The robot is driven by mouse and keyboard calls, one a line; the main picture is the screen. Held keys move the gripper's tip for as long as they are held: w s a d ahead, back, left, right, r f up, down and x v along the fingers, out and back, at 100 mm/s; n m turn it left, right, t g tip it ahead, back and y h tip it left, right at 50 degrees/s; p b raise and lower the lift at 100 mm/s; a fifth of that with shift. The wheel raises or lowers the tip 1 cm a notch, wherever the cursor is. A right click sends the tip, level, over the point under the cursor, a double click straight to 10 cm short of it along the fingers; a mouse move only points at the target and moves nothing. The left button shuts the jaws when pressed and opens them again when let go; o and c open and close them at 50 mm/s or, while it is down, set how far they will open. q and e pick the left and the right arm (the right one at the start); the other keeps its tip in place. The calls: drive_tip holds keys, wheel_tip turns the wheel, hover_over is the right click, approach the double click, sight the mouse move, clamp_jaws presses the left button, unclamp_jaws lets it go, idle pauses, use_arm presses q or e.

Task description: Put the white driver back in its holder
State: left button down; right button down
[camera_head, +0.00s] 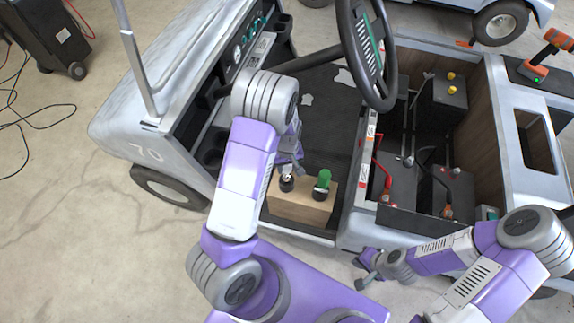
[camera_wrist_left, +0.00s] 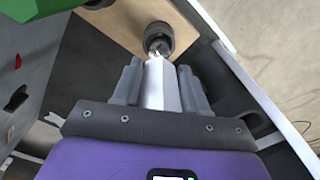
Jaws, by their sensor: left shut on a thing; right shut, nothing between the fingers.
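My left gripper (camera_head: 290,165) is shut on the white driver (camera_wrist_left: 162,88), seen in the left wrist view between the fingers. The driver's narrow metal tip is at the black round holder (camera_wrist_left: 158,38) on a wooden block (camera_head: 300,208). I cannot tell whether the tip is inside the holder's opening. In the head view the black holder (camera_head: 287,184) sits just below the gripper, which hides most of the driver. A green driver (camera_head: 323,180) stands upright in the block's other holder. My right gripper (camera_head: 365,272) is shut and empty, low beside the cart.
The block stands on the cart's dark floor, near its side edge. The steering wheel (camera_head: 366,52) rises behind it. An open bay (camera_head: 425,165) with cables lies to the right. An orange-handled tool (camera_head: 545,57) lies on the cart's far right.

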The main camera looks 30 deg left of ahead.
sight(287, 172)
use_arm(q)
drive_tip(key=shift+f+b, duration=1.65)
drive_tip(key=shift+f, duration=0.6)
drive_tip(key=c, duration=0.5)
unclamp_jaws()
wheel_tip(287, 172, up, 8)
drive_tip(key=p, duration=0.3)
drive_tip(key=shift+f, duration=0.2)
drive_tip(key=s+d+f+m+h, duration=0.1)
drive_tip(key=s+d+f+m, duration=0.1)
drive_tip(key=s+d, duration=0.3)
drive_tip(key=s+d+f+m+h, duration=0.1)
drive_tip(key=s+d+f+m, duration=0.1)
drive_tip(key=s+d+f, duration=0.2)
drive_tip(key=s+d+f+m+h+p, duration=0.1)
drive_tip(key=s+d+f+m+h, duration=0.1)
drive_tip(key=s+d, duration=0.4)
drive_tip(key=shift+d+f+t, duration=0.25)
drive_tip(key=shift+f+t, duration=0.05)
drive_tip(key=shift+f, duration=0.55)
